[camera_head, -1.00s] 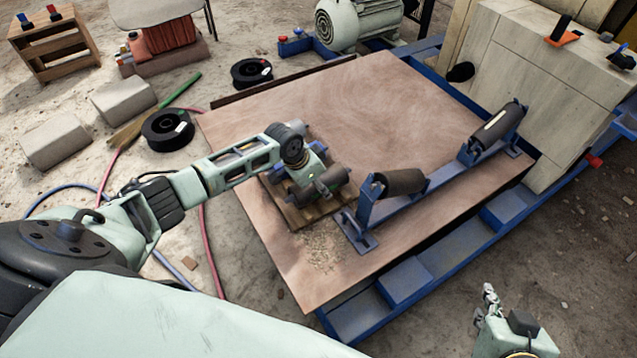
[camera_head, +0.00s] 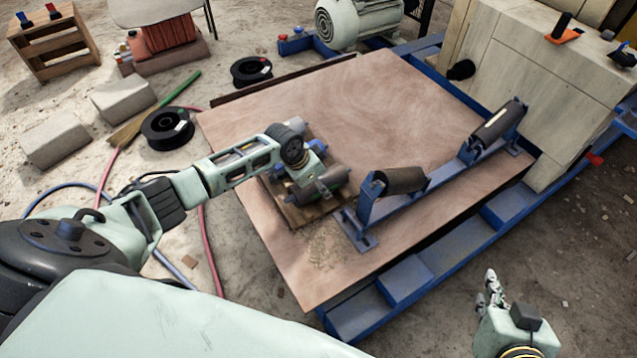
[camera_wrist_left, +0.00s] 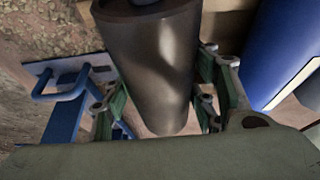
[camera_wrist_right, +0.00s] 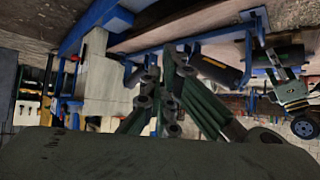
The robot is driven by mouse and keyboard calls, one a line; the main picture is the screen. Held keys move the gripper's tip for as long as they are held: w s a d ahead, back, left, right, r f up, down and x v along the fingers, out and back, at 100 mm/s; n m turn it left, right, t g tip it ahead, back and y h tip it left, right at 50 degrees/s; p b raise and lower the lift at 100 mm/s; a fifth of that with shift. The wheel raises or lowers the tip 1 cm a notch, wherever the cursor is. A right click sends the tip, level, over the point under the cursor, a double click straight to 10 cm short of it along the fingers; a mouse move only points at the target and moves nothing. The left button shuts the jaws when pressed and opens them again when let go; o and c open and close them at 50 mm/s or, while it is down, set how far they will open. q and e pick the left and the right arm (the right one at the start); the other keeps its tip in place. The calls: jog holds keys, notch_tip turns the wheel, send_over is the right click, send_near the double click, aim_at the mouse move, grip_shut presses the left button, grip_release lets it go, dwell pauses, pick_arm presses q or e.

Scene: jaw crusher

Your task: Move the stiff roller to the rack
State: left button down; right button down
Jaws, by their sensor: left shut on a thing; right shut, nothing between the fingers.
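My left gripper (camera_head: 312,180) is shut on a dark cylindrical roller (camera_head: 322,186), low over a small wooden pallet (camera_head: 296,215). In the left wrist view the roller (camera_wrist_left: 150,60) lies between the fingers. A blue cylinder (camera_wrist_left: 290,50) shows beside it there. I cannot tell whether the held roller touches the pallet. A blue frame (camera_head: 440,192) on the board carries two dark rollers, a near one (camera_head: 402,181) and a far one (camera_head: 498,125) with a pale label. My right gripper (camera_head: 490,288) is shut and empty, off the board's front right. I cannot tell which thing is the rack.
The brown board (camera_head: 370,95) is mostly bare behind the blue frame. A pale machine housing (camera_head: 535,90) stands at the right. A wooden stand (camera_head: 55,45), black spools (camera_head: 167,130), pale blocks (camera_head: 55,140) and hoses lie at the left.

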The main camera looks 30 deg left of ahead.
pick_arm(q)
jog(key=shift+w, duration=0.1)
pick_arm(e)
jog(key=shift+w+r, duration=0.1)
jog(key=shift+w+a+r, duration=0.15)
jog(key=shift+w+r, duration=0.05)
pick_arm(q)
jog(key=shift+f, duration=0.2)
pick_arm(e)
jog(key=shift+w+a+r+t, duration=0.15)
jog(key=shift+w+r+t, duration=0.15)
jog(key=shift+t, duration=0.1)
pick_arm(q)
jog(key=c, duration=0.8)
grip_release()
jog(key=shift+c, duration=0.2)
jog(key=shift+o, duration=1)
jog(key=shift+s+f, duration=0.2)
jog(key=v, duration=1.2)
jog(key=shift+w+r, duration=0.15)
jog(key=shift+r, duration=0.05)
